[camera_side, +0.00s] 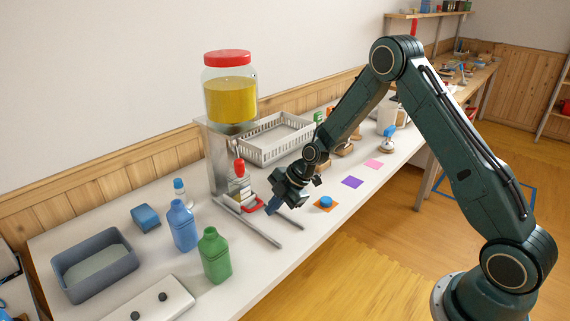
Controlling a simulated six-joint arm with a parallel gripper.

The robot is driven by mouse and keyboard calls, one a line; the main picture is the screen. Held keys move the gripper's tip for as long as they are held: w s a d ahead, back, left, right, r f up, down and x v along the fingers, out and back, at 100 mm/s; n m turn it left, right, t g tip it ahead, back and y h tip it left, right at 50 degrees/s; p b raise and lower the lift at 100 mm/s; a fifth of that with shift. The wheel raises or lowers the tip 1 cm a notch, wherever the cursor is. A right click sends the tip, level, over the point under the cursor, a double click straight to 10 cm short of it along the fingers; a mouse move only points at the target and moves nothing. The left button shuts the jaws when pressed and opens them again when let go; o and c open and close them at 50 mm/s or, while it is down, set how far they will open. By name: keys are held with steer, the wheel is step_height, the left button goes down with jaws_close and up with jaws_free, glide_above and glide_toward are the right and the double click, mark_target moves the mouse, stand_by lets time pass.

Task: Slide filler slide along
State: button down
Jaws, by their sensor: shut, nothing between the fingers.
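The filler is a metal stand (218,165) carrying a large jar (230,100) of yellow liquid with a red lid. At its foot, two metal rails (262,233) run out toward the front of the table. A small carriage with a red part (254,208) sits at the stand end of the rails, and a red-topped bottle (239,178) stands there under the jar. My gripper (271,209) is shut and empty, pointing down over the rails just right of the red part. I cannot tell whether it touches it.
A blue bottle (182,226) and a green bottle (214,257) stand left of the rails. A grey tub (93,284) and blue block (146,218) are farther left. A white basket (270,150) is behind.

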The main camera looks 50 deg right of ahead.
steer(key=v, duration=1)
steer(key=shift+s, duration=0.25)
steer(key=shift+r, duration=0.15)
steer(key=s+a+r+m+h, duration=0.35)
steer(key=s+r+m, duration=0.45)
steer(key=s+r, duration=0.7)
steer(key=s+r+m, duration=0.2)
steer(key=s+m, duration=0.2)
steer(key=s, duration=0.3)
steer(key=s+a+r+m, duration=0.1)
steer(key=s+r+m, duration=0.1)
steer(key=s+m, duration=0.3)
steer(key=s+h, duration=0.1)
steer(key=s, duration=0.2)
steer(key=shift+s+r+t, duration=0.2)
steer(key=shift+r+t, duration=0.05)
steer(key=shift+t, duration=0.05)
